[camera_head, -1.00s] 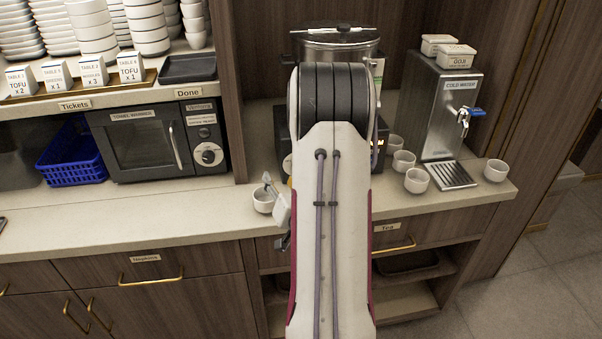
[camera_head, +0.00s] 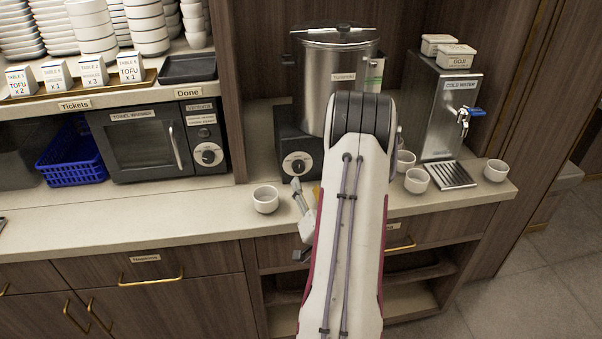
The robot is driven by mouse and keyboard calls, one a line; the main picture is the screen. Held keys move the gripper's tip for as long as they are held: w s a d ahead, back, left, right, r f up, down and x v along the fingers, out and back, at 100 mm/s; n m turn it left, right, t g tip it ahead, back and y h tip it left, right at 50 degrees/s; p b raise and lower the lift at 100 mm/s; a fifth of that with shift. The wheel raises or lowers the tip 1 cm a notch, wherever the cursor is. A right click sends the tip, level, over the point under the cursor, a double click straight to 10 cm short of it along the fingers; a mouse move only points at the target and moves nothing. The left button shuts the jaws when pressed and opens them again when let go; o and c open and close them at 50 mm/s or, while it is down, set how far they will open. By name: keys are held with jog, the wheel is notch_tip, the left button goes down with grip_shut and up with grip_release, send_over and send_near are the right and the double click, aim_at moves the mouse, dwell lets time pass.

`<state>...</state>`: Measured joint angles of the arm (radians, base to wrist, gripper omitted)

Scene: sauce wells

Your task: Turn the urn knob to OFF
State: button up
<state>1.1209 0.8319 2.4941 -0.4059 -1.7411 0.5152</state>
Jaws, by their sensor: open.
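The urn (camera_head: 325,75) is a steel cylinder with a lid, standing on a dark base at the back of the counter. Its round knob (camera_head: 297,165) is on the left part of the base front, with a light dial; its setting is too small to read. My gripper (camera_head: 297,187) shows only in part at the left of my arm, just below and in front of the knob, apart from it as far as I can see. It is open and holds nothing visible. My arm hides the right part of the urn base.
A white cup (camera_head: 265,199) stands on the counter left of my gripper. Several cups stand at the right, by the cold water dispenser (camera_head: 447,110) and its drip tray (camera_head: 452,175). The towel warmer (camera_head: 145,144) is at the left. The counter front left is clear.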

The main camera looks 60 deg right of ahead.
aim_at(300, 169)
jog(key=shift+x, duration=3.85)
jog(key=c, duration=1.1)
